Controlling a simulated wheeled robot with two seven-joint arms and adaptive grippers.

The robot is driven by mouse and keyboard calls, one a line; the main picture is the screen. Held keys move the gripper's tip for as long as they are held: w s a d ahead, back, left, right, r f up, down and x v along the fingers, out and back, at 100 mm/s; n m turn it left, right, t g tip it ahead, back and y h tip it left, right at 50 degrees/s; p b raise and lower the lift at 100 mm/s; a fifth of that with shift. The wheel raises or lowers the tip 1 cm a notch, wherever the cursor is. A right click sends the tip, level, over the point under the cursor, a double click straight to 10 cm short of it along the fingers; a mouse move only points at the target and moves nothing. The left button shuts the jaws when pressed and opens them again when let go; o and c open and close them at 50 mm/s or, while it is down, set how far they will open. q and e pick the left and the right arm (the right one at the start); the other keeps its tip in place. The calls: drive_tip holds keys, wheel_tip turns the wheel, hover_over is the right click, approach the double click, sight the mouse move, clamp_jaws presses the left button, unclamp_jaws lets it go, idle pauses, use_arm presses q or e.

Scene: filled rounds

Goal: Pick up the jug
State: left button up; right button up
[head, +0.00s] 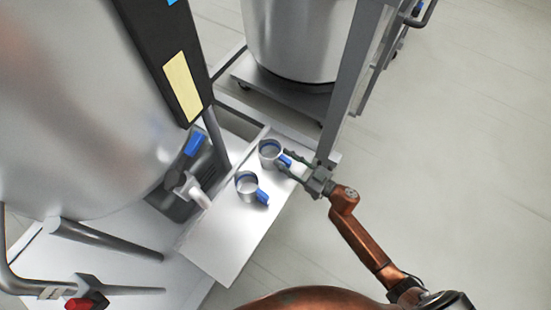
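Two metal jugs with blue handles stand upright on a white shelf (222,240). The far jug (268,150) has its blue handle (285,160) turned right, towards my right gripper. The near jug (245,184) has its handle turned to the lower right. My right gripper (285,164) reaches in from the right at the far jug. Its fingers are spread, one on either side of the handle. Whether a finger touches the handle is too small to tell. My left gripper is not in view.
A large steel tank (80,110) fills the left, with a tap and blue lever (197,144) beside the shelf. A grey frame post (352,75) rises behind the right gripper. Another steel vessel (298,40) stands behind. Open floor lies to the right.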

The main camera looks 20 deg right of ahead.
clamp_jaws()
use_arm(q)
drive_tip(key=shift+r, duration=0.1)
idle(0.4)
use_arm(e)
drive_tip(key=shift+r, duration=0.3)
wheel_tip(320, 180, up, 3)
drive_tip(key=p, duration=0.2)
drive_tip(key=shift+f+p, duration=0.1)
drive_tip(key=shift+p, duration=0.3)
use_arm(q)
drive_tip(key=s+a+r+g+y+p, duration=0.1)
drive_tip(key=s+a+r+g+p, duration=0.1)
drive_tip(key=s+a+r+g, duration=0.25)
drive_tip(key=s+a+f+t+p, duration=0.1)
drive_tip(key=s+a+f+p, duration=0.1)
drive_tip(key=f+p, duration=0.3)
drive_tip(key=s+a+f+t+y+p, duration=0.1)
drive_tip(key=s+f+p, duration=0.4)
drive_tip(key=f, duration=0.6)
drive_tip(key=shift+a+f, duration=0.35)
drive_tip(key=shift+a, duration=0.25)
use_arm(e)
drive_tip(key=s+a+r, duration=0.2)
drive_tip(key=s+r, duration=1)
drive_tip(key=s, duration=0.2)
drive_tip(key=shift+a+r, duration=0.15)
drive_tip(key=shift+r, duration=0.2)
